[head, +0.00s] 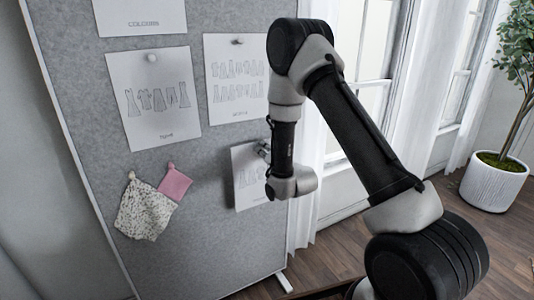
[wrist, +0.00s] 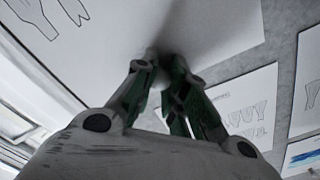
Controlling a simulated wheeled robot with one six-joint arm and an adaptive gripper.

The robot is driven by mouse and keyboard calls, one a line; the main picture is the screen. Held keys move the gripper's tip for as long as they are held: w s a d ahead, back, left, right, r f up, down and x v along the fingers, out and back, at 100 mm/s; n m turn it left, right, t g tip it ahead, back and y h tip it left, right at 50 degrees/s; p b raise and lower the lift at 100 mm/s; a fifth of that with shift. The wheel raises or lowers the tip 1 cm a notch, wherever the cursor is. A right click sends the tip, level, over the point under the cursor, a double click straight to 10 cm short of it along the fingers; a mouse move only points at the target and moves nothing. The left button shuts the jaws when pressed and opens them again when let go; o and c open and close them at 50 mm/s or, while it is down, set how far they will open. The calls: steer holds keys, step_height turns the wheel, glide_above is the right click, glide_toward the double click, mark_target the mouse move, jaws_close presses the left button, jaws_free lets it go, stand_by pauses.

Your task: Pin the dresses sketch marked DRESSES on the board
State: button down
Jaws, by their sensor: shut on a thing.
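A white sketch sheet (head: 245,186) with faint garment drawings is at the lower right of the board (head: 190,230), partly hidden behind my arm. Its label cannot be read, so DRESSES is not confirmed. My gripper (head: 263,151) is at its upper part. In the wrist view the sheet (wrist: 110,28) fills the upper part, close up, with outline drawings at the left. My green-fingered gripper (wrist: 163,68) is shut on it at a small pale rounded knob, apparently a pin. The sheet casts a shadow on the board; whether it touches the board I cannot tell.
Pinned above are a sheet of garments (head: 153,97), another sheet (head: 236,78) and a sheet marked COLOURS (head: 141,16). A speckled swatch (head: 146,208) and a pink swatch (head: 175,184) hang lower left. A potted plant (head: 494,185) stands far right by the windows.

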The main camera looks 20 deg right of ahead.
steer(key=shift+x, duration=2.3)
steer(key=shift+w, duration=0.3)
steer(key=c, duration=1.4)
jaws_free()
